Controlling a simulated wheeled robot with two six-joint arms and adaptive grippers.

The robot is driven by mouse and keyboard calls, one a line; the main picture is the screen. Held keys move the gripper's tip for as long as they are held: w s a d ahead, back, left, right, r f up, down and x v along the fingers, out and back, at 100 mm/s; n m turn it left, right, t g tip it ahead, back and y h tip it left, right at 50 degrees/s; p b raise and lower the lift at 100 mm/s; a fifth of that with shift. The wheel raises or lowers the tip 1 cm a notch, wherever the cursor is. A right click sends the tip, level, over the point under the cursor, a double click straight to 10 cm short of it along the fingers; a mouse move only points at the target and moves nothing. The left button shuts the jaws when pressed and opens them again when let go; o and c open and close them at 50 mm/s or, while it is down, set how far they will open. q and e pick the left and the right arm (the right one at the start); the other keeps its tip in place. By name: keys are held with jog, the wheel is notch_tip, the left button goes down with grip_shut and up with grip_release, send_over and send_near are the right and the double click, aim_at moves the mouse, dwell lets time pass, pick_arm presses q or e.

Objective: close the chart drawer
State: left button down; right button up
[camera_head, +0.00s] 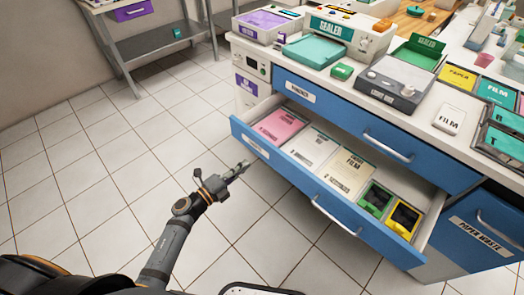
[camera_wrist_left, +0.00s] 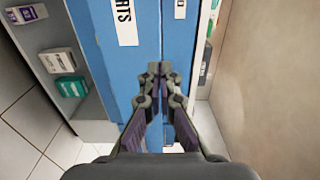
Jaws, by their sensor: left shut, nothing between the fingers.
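The chart drawer (camera_head: 290,178) is pulled out of the counter unit. Its blue front has a white label near the left end and a silver handle (camera_head: 333,216) towards the right. Inside lie a pink folder, pale folders and green and yellow packs. My left gripper (camera_head: 243,166) is shut and empty, just in front of the drawer's left end, below its label. In the left wrist view the shut fingertips (camera_wrist_left: 160,68) are close to the blue front, right of a label (camera_wrist_left: 124,20) ending in "RTS". I cannot tell whether they touch it. My right gripper is not in view.
A shut blue drawer (camera_head: 355,125) sits above the open one. A paper waste front (camera_head: 490,225) is at the lower right. The countertop carries a sealer (camera_head: 345,30), a scale (camera_head: 395,80) and trays. The tiled floor (camera_head: 110,165) at left is clear.

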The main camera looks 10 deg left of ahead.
aim_at(269, 146)
pick_arm(q)
jog(key=x, duration=0.8)
jog(key=shift+w, duration=0.1)
jog(key=shift+w+d, duration=0.4)
jog(key=shift+w, duration=0.1)
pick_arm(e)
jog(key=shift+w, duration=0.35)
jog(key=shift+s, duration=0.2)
